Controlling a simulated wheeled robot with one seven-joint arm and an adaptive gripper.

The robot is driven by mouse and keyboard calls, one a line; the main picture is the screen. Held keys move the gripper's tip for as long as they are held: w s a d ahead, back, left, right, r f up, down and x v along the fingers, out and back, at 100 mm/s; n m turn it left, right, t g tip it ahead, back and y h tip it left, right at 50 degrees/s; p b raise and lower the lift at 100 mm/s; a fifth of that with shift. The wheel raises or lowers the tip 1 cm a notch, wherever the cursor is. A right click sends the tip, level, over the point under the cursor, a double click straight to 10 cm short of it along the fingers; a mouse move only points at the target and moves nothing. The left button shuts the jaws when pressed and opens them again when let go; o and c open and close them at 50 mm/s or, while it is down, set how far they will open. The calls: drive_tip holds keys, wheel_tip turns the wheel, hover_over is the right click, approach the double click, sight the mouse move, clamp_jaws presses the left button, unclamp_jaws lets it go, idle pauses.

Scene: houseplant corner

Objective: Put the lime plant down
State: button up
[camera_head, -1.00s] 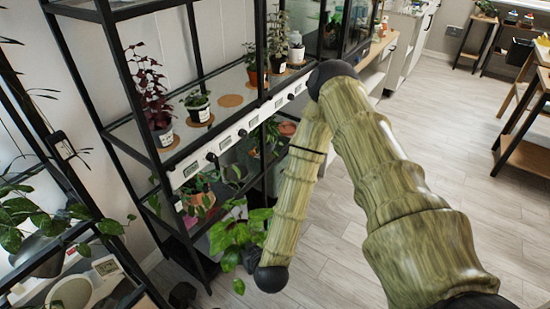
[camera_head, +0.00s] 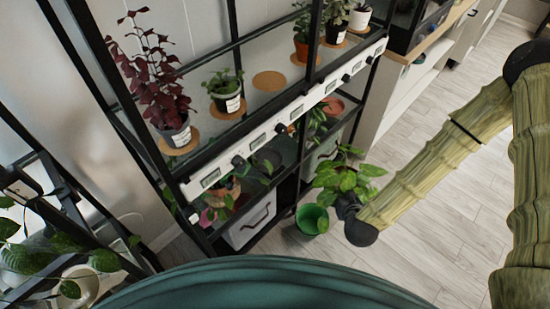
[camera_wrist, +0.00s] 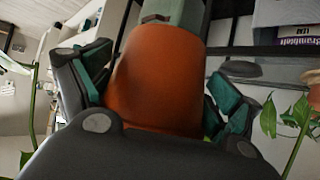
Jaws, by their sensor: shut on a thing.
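The lime plant, with bright green leaves (camera_head: 340,180), is at the end of my arm in the head view, low beside the front of the black shelf unit. In the wrist view its terracotta-orange pot (camera_wrist: 160,75) sits between the teal-padded fingers of my gripper (camera_wrist: 157,92), which is shut on it. Some green leaves (camera_wrist: 270,118) show at the side of the wrist view. In the head view the gripper and pot are mostly hidden behind leaves and my wrist. The black shelf unit (camera_head: 215,180) has an upper shelf with round cork mats; one cork mat (camera_head: 269,81) is bare.
On the upper shelf stand a dark red-leaved plant (camera_head: 150,75), a small green plant (camera_head: 225,90) and several other pots. A white strip with displays and knobs (camera_head: 285,118) runs along the shelf front. A green pot (camera_head: 312,218) is low by the unit. Floor at right is clear.

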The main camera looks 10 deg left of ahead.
drive_tip(key=w+a+f+n+y+b, duration=0.1)
drive_tip(key=w+a+n+y+b, duration=0.15)
drive_tip(key=a, duration=0.75)
drive_tip(key=n+g+y, duration=0.3)
drive_tip(key=n+y, duration=0.1)
drive_tip(key=n, duration=0.1)
approach(269, 163)
drive_tip(key=shift+m+h, duration=0.25)
drive_tip(key=w+a+r, duration=0.1)
drive_tip(key=w+a, duration=0.1)
drive_tip(key=w+a+r, duration=0.1)
drive_tip(key=w+a, duration=0.1)
drive_tip(key=w+a+r, duration=0.1)
drive_tip(key=w+a, duration=0.1)
drive_tip(key=shift+w+r+b, duration=0.1)
drive_tip(key=shift+r+b, duration=0.05)
drive_tip(key=shift+b, duration=0.25)
drive_tip(key=shift+f, duration=1.7)
drive_tip(key=shift+f, duration=0.4)
drive_tip(key=o, duration=1.1)
drive_tip(key=shift+o, duration=0.2)
drive_tip(key=shift+r, duration=0.15)
